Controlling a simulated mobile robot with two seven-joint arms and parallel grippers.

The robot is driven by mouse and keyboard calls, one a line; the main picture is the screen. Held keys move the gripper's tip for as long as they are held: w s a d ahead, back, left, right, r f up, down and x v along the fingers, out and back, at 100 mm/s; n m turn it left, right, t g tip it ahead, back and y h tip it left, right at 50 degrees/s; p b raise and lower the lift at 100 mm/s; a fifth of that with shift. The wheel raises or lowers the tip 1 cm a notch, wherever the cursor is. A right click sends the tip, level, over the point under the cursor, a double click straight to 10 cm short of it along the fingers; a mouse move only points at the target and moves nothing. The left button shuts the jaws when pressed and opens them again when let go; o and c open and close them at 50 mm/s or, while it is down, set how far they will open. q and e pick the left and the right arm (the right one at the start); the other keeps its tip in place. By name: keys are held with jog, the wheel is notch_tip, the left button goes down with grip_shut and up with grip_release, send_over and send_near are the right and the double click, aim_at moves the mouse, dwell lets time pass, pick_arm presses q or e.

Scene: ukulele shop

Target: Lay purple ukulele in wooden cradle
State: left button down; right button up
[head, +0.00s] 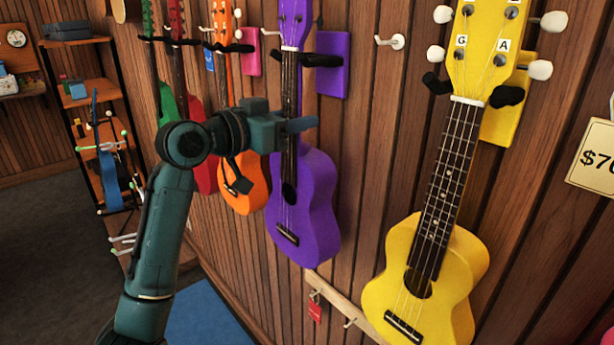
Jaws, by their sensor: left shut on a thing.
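The purple ukulele (310,205) hangs upright on the wood-panelled wall in the middle of the head view. Its headstock is at the top, by a black hanger on a purple plate (333,68). My left gripper (294,127) is shut on its neck, just above the body. The gripper covers part of the neck, and the far finger is partly hidden. I cannot tell whether the ukulele still rests on the hanger. I do not see a wooden cradle in this view. My right gripper is not in view.
A large yellow ukulele (428,275) hangs close on the right. Orange (246,185), red (207,175) and green ukuleles hang on the left. A wooden strip with hooks (345,303) runs below. A shelf rack (92,100) stands far left. A blue mat (205,318) lies on the floor.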

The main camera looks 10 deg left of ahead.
pick_arm(q)
jog(key=shift+v, duration=1.8)
jog(key=shift+s, duration=0.1)
jog(key=shift+v, duration=2.95)
jog(key=shift+f, duration=0.2)
